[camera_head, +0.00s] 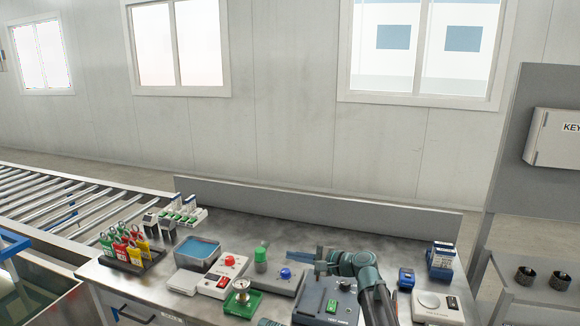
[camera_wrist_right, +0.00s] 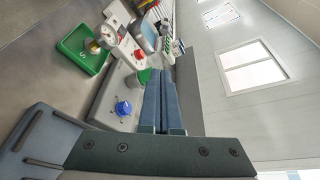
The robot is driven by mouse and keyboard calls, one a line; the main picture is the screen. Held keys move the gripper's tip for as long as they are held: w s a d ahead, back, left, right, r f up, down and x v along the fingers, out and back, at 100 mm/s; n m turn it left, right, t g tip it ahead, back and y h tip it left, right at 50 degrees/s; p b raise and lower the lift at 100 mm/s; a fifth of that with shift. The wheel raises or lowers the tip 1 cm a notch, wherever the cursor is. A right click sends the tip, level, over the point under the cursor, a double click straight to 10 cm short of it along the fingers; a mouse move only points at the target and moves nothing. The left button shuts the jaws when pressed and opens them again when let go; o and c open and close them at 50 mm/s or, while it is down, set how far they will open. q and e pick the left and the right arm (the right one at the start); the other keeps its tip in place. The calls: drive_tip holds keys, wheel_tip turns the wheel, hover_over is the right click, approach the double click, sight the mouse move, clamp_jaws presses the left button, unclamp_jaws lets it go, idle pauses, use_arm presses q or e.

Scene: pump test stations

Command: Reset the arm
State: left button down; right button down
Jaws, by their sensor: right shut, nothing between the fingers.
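My right arm (camera_head: 372,290) rises from the lower right of the head view and bends left over the bench. My right gripper (camera_head: 290,257) points left above the bench, its blue fingers together with nothing between them. In the right wrist view the gripper (camera_wrist_right: 162,75) shows its two long fingers side by side and shut. It is above the grey box with a blue knob (camera_head: 285,273), which also shows in the wrist view (camera_wrist_right: 123,108). The green knob (camera_head: 261,254) is near the fingertips; I cannot tell the gap.
A green tray with a gauge (camera_head: 241,302), a red-button box (camera_head: 217,276), a blue-lined bin (camera_head: 198,254) and a tag rack (camera_head: 133,256) stand to the left. A test box (camera_head: 327,303) is under my arm. A scale (camera_head: 437,307) and blue boxes (camera_head: 441,261) stand right.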

drive_tip(key=s+a+f+n+g+h+b, duration=0.3)
drive_tip(key=s+f+n, duration=0.2)
drive_tip(key=s+f, duration=0.4)
drive_tip(key=s+a+f+n+g+h+b, duration=0.2)
drive_tip(key=s+f+n+g, duration=0.15)
drive_tip(key=s+f, duration=0.55)
drive_tip(key=s+d+f+n+g+h+b, duration=0.1)
drive_tip(key=s+d+f+n+h+b, duration=0.3)
drive_tip(key=s, duration=0.3)
drive_tip(key=s+d+f+n+g+h+b, duration=0.1)
drive_tip(key=s+d+f+n+h, duration=0.4)
drive_tip(key=s, duration=0.3)
wheel_tip(320, 180, up, 13)
drive_tip(key=p, duration=1.3)
drive_tip(key=shift+w+d+m, duration=0.25)
drive_tip(key=shift+w+m, duration=0.1)
drive_tip(key=shift+w, duration=0.1)
drive_tip(key=shift+f, duration=0.1)
